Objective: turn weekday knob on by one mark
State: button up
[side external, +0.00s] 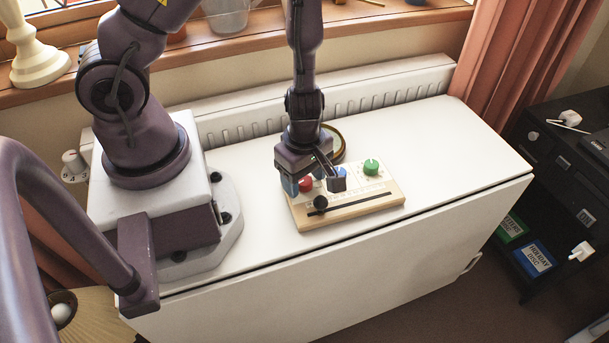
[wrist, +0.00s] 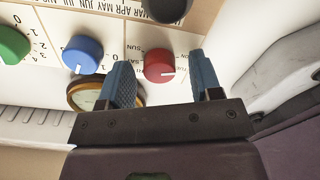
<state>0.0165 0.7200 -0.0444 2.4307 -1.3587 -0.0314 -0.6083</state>
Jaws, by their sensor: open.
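The weekday knob is the red knob (wrist: 158,67) in the wrist view, with day labels around it and SUN readable at its left. In the side view the red knob (side external: 305,184) shows beneath my gripper (side external: 314,184). My gripper is open, and in the wrist view its blue-padded fingertips (wrist: 164,72) lie on either side of the red knob with gaps. Whether they are down at knob height is hard to tell. The knob sits on a cream-topped wooden board (side external: 380,205).
A blue knob (wrist: 83,54) is close to the left finger; a green knob (side external: 371,167) is farther along. A black knob (side external: 320,202) sits at the board's front slot. A brass-rimmed round thing (wrist: 82,97) lies behind the board. The white top (side external: 450,150) is clear to the right.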

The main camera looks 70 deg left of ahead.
jog(key=shift+c, duration=0.2)
jog(key=c, duration=0.9)
jog(key=shift+m, duration=3.5)
jog(key=o, duration=0.9)
jog(key=shift+o, duration=0.2)
